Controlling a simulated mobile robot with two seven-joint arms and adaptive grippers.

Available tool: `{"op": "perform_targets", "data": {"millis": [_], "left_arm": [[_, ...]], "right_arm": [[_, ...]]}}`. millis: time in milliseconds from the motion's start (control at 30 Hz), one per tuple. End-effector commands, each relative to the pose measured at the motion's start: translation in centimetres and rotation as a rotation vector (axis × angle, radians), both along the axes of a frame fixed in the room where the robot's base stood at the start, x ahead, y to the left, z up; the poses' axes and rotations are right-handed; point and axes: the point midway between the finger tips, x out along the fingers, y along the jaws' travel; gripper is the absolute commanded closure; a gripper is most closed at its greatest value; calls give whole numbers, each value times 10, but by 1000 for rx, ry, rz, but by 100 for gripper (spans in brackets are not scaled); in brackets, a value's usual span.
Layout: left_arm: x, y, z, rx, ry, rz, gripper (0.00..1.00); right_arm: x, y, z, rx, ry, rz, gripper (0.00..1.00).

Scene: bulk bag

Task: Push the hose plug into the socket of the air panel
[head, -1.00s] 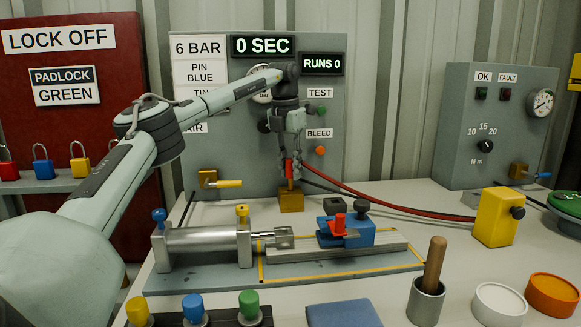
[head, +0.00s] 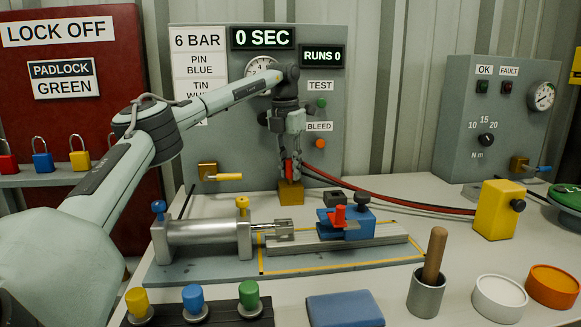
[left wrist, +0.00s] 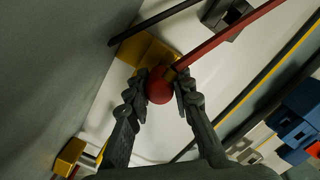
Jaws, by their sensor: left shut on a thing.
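My left gripper (head: 290,168) points down in front of the grey air panel (head: 225,140). It is shut on the red hose plug (head: 289,172), which sits just above a brass block (head: 291,193) at the panel's foot. In the left wrist view the plug's round red end (left wrist: 160,88) is between the fingers (left wrist: 160,95), with the brass block (left wrist: 148,52) beyond it. The red hose (head: 400,203) runs from the plug to the right. The plug's tip is hidden, so I cannot tell whether it touches the block. My right gripper is out of view.
A steel cylinder (head: 203,237) and a blue clamp (head: 343,224) stand in front on the bench. A yellow block (head: 498,210) stands at the right, where the hose ends. A grey gauge box (head: 498,120) is behind.

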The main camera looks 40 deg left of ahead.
Motion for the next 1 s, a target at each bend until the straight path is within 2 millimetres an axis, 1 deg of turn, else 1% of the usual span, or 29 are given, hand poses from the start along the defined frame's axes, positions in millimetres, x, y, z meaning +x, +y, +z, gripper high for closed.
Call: {"op": "perform_targets", "data": {"millis": [833, 867, 1000], "left_arm": [[0, 0, -18, 0, 0, 0, 100], [0, 0, -18, 0, 0, 0, 76], [0, 0, -18, 1, 2, 0, 58]], "right_arm": [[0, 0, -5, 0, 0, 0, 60], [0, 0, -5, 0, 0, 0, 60], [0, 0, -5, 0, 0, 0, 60]]}}
